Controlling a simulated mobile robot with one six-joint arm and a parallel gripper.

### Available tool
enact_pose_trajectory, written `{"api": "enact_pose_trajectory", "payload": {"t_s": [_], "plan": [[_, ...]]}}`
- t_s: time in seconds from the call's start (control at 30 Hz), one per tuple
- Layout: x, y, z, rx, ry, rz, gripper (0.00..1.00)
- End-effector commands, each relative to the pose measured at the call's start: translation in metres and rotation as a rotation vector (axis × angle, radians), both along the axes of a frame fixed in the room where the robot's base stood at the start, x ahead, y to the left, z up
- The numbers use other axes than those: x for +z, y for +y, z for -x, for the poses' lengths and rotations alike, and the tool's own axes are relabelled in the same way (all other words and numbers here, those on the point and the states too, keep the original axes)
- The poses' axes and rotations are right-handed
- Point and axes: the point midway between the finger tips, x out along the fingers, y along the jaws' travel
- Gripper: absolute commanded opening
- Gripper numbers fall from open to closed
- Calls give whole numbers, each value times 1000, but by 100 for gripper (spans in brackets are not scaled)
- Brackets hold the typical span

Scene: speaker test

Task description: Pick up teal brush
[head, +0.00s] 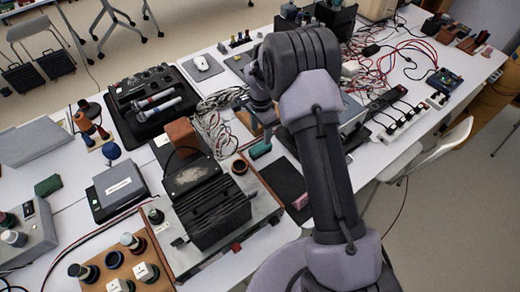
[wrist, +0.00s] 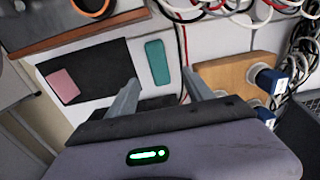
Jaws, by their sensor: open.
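The teal brush (wrist: 157,62) is a flat, rounded block lying on the white table beside a black mat, at upper centre in the wrist view. It also shows in the head view (head: 260,149), just below my gripper (head: 265,117), which is partly hidden by my arm. In the wrist view my gripper (wrist: 160,88) is open and empty. Its two fingers point toward the brush, one on each side of its line, and the brush appears beyond the tips. I cannot tell the exact height gap.
The black mat (wrist: 100,68) with a pink block (wrist: 63,86) lies left of the brush. A wooden board (wrist: 222,75) with blue-and-white plugs (wrist: 268,80) is at right. Red and black cables pass close to the brush. A black finned device (head: 208,205) stands nearby.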

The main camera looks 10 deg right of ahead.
Motion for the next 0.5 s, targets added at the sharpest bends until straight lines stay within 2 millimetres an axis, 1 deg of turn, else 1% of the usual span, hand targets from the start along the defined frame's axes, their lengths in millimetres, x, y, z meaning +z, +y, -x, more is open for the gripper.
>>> {"api": "enact_pose_trajectory", "payload": {"t_s": [0.03, 0.1, 0.33, 0.5], "plan": [[-17, 0, 0, 1, 2, 0, 60], [-31, 0, 0, 2, 0, 0, 60], [-53, 0, 1, 2, -1, 0, 60], [-88, 0, 4, 1, 0, -1, 60]]}}
